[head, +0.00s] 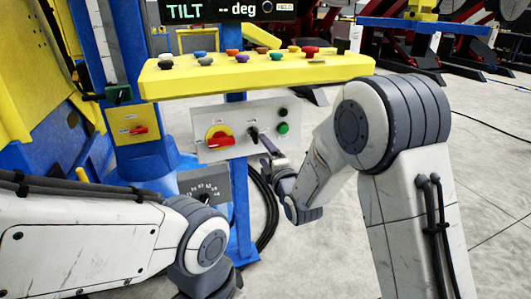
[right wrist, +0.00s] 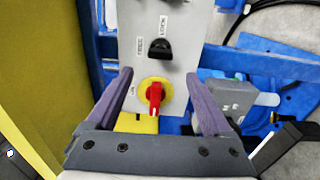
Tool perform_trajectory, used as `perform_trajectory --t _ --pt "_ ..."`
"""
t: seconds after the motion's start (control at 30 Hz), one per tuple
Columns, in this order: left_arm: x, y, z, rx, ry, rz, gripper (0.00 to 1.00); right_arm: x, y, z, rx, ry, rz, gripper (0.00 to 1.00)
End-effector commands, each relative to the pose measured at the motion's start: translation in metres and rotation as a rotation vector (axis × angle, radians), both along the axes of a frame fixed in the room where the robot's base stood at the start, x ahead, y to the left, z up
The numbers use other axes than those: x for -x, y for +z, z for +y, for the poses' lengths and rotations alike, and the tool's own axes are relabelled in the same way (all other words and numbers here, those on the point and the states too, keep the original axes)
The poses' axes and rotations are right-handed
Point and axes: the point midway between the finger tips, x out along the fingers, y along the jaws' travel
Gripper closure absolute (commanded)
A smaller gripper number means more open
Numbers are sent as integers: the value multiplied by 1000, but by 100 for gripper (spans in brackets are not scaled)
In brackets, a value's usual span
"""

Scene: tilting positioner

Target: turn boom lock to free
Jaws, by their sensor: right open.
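A grey panel (head: 233,152) carries a black selector knob (head: 254,134), which I take for the boom lock. In the right wrist view the black knob (right wrist: 160,49) has small labels to its left and above, too small to read surely. The way it points is unclear. A red handle on a yellow disc (head: 219,137) sits beside it; this switch also shows in the right wrist view (right wrist: 155,95). My right gripper (head: 266,143) is just in front of the panel near the knob. Its fingers (right wrist: 159,73) are apart and empty. My left arm shows at lower left, its gripper hidden.
A yellow console (head: 255,75) with several coloured knobs overhangs the panel. A green button (head: 283,128) sits right of the selector. A grey dial box (head: 205,185) is below. Another red handle on a yellow plate (head: 137,130) is on the blue post. Open floor lies right.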

Motion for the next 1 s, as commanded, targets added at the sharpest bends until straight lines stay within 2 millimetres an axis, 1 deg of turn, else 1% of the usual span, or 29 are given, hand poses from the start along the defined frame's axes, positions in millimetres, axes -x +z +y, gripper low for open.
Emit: perform_trajectory --t 0.1,0.43,0.57,0.67,0.77,0.8,0.87,0.9,0.97,1.0 --pt "0 0 0 0 0 0 43 5 0 -2 0 0 0 15" --pt "0 0 0 0 0 0 43 7 0 -1 -5 2 9 15" --pt "0 0 0 0 0 0 43 17 -5 9 -64 15 117 15" --pt "0 0 0 0 0 0 43 40 -14 24 -160 19 303 15" --pt "0 0 0 0 0 0 43 77 -29 36 -275 -11 543 15" --pt "0 0 0 0 0 0 43 95 -35 40 -318 -33 639 15" --pt "0 0 0 0 0 0 43 124 -44 43 -377 -79 782 15" --pt "0 0 0 0 0 0 43 145 -50 43 -414 -116 876 15" --pt "0 0 0 0 0 0 43 178 -57 42 -463 -185 1011 15" --pt "0 0 0 0 0 0 43 200 -61 40 -493 -237 1096 15"
